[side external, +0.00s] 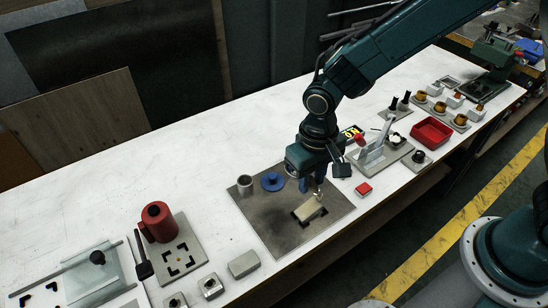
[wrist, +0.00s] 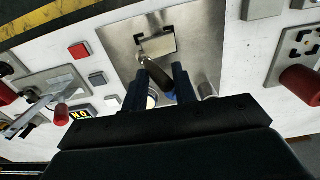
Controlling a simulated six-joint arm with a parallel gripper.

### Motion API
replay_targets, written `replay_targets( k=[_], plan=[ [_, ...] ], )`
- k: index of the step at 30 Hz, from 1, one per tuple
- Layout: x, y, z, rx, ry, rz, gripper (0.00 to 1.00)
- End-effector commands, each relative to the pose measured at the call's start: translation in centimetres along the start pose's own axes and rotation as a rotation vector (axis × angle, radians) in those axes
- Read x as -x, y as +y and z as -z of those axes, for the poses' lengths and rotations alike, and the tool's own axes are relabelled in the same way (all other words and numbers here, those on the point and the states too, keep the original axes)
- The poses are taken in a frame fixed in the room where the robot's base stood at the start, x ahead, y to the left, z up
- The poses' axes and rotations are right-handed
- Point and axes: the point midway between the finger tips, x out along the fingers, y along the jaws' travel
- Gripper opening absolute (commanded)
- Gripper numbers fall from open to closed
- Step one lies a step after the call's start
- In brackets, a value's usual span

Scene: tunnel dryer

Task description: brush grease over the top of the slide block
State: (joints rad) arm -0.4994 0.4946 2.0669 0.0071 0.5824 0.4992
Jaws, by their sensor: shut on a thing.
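The slide block (side external: 308,211) is a pale beige block lying on a grey metal plate (side external: 268,226); dark corner marks show beside it. It also shows in the wrist view (wrist: 160,43), beyond the fingertips. My gripper (side external: 312,186) is above the plate, close to the block's near end in the wrist view. Its fingers (wrist: 160,84) are shut on a dark, slim handle (wrist: 154,74), apparently the brush. The handle's far end points at the block; I cannot tell whether it touches. A grey metal cup (side external: 245,186) and a blue round lid-like piece (side external: 272,182) stand on the plate.
A red button box (side external: 363,189) sits just right of the plate. A grey fixture (side external: 376,150) and a red tray (side external: 432,132) stand farther right. A red cylinder (side external: 158,222) and a grey block (side external: 243,264) are to the left. The white bench behind the plate is clear.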

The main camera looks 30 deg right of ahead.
Motion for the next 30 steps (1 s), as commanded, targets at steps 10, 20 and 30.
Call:
replay_targets(
  k=[10,20,30],
  plan=[
    [-0.3,-2.6,0.1,0.006,0.001,0.011,0.00],
    [-0.4,0.6,0.0,0.004,0.000,0.009,0.00],
    [-0.4,3.7,0.0,0.003,-0.002,0.008,0.00]
  ],
)
